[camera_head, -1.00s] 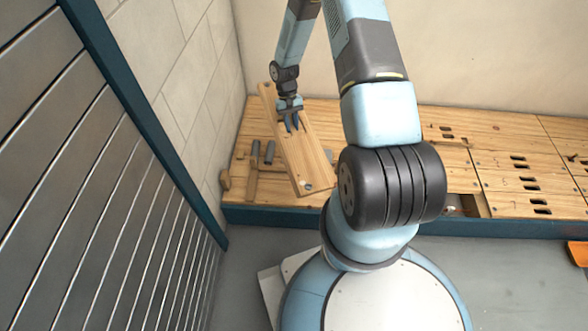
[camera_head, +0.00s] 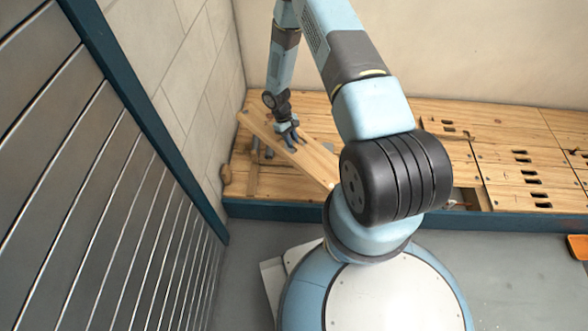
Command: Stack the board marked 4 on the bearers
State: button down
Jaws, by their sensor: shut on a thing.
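A long light wooden board (camera_head: 309,159) is held in my gripper (camera_head: 287,142) over the left end of the wooden platform. The board lies slantwise, its far end to the upper left and its near end to the lower right, where my arm partly hides it. No number can be read on it. My gripper is shut on the board near its middle. The board covers most of what lies there.
The wooden platform (camera_head: 420,115) has a blue front edge (camera_head: 280,210) and several slots at right. An opening shows in the platform (camera_head: 472,199) right of my arm. A block wall (camera_head: 195,60) and a ribbed metal shutter (camera_head: 90,190) stand close at left. An orange object (camera_head: 578,247) lies at far right.

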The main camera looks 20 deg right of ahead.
jog(key=shift+s+a+f+n+t+h, duration=0.1)
jog(key=shift+s+f+n+t+h, duration=0.65)
jog(key=shift+f, duration=2.55)
jog(key=shift+s+a+f+n+t, duration=0.1)
jog(key=shift+s+f+n, duration=0.6)
jog(key=shift+f+n, duration=2)
jog(key=shift+s+f+n+t+h, duration=0.35)
jog(key=shift+s+f+n, duration=0.4)
jog(key=shift+f, duration=3.15)
jog(key=shift+s+d, duration=0.15)
jog(key=shift+d, duration=0.05)
jog(key=shift+f, duration=1.75)
jog(key=c, duration=0.9)
grip_release()
jog(key=v, duration=1.3)
jog(key=shift+a+r, duration=0.2)
jog(key=shift+r, duration=0.1)
